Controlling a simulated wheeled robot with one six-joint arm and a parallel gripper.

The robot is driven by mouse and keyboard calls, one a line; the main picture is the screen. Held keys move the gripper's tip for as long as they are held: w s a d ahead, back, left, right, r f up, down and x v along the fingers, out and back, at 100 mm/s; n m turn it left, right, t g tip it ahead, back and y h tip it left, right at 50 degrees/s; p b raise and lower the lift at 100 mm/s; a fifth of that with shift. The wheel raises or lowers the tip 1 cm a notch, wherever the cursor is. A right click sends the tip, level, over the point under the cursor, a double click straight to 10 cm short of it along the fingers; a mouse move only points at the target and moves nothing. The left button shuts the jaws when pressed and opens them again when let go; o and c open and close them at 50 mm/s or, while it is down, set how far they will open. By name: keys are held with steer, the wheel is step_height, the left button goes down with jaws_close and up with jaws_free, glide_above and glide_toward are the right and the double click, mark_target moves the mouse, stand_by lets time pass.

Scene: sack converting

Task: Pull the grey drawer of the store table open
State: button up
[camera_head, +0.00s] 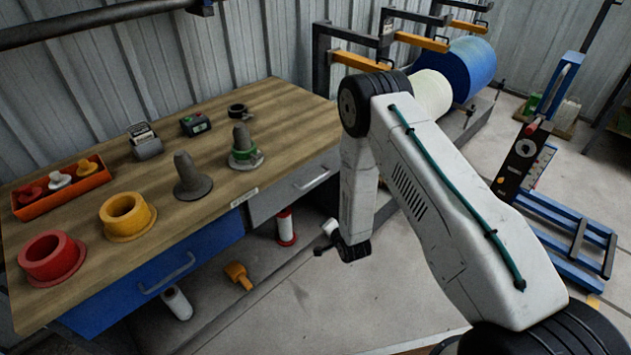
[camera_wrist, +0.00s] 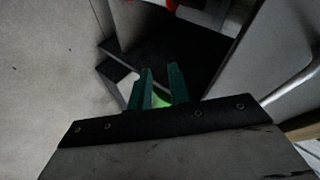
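The grey drawer (camera_head: 272,205) sits under the right end of the wooden-topped store table (camera_head: 285,112). Its front looks in line with the table's front, and a pale bar handle (camera_head: 312,181) crosses it. My gripper (camera_head: 321,250) hangs low in front of the table, below and to the right of the handle, apart from it. In the wrist view, the two green fingers of my gripper (camera_wrist: 162,85) stand apart with nothing clearly between them. A grey panel with a bar handle (camera_wrist: 292,95), seemingly the drawer, lies to the right of the fingers there.
A blue drawer (camera_head: 165,275) with its own handle is left of the grey one. Red and yellow rings, cones and an orange tray (camera_head: 62,188) stand on the table. A blue roll (camera_head: 470,66) and a blue stand (camera_head: 575,235) are at the right.

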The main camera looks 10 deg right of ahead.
step_height(320, 180, up, 3)
steer(key=w+m+t+y, duration=0.1)
steer(key=w+m+t, duration=0.1)
steer(key=m+t, duration=0.45)
steer(key=t, duration=0.3)
glide_toward(316, 179)
steer(key=w, duration=0.2)
steer(key=shift+n+g+y, duration=0.25)
steer(key=shift+g+y, duration=0.1)
steer(key=shift+y, duration=0.05)
steer(key=x, duration=0.8)
steer(key=shift+r, duration=0.1)
jaws_close()
